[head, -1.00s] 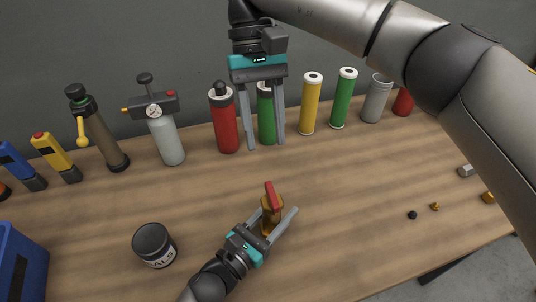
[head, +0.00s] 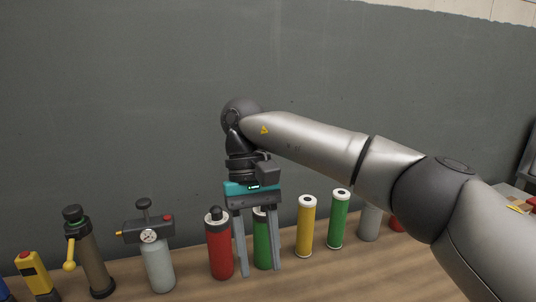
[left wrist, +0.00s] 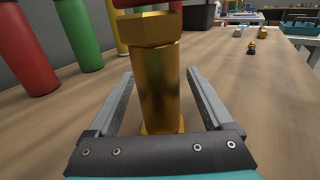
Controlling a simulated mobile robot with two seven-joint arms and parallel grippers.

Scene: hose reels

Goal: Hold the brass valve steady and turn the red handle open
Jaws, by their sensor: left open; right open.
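The brass valve (left wrist: 160,80) stands upright in the left wrist view, with a hex collar near its top. A strip of its red handle (left wrist: 146,3) shows at that view's top edge; the rest is cut off. My left gripper (left wrist: 160,73) is open, its fingers on either side of the valve, with gaps visible between fingers and body. The head view now shows neither the valve nor my left gripper. My right gripper (head: 258,273) is open and empty in the head view, pointing down in front of a green cylinder (head: 262,240).
A red bottle (head: 219,250), a yellow cylinder (head: 306,228) and another green cylinder (head: 338,220) line the table's back. A grey gauge pump (head: 157,262) stands left. Small parts (left wrist: 252,47) lie farther along the table, with bare wood between.

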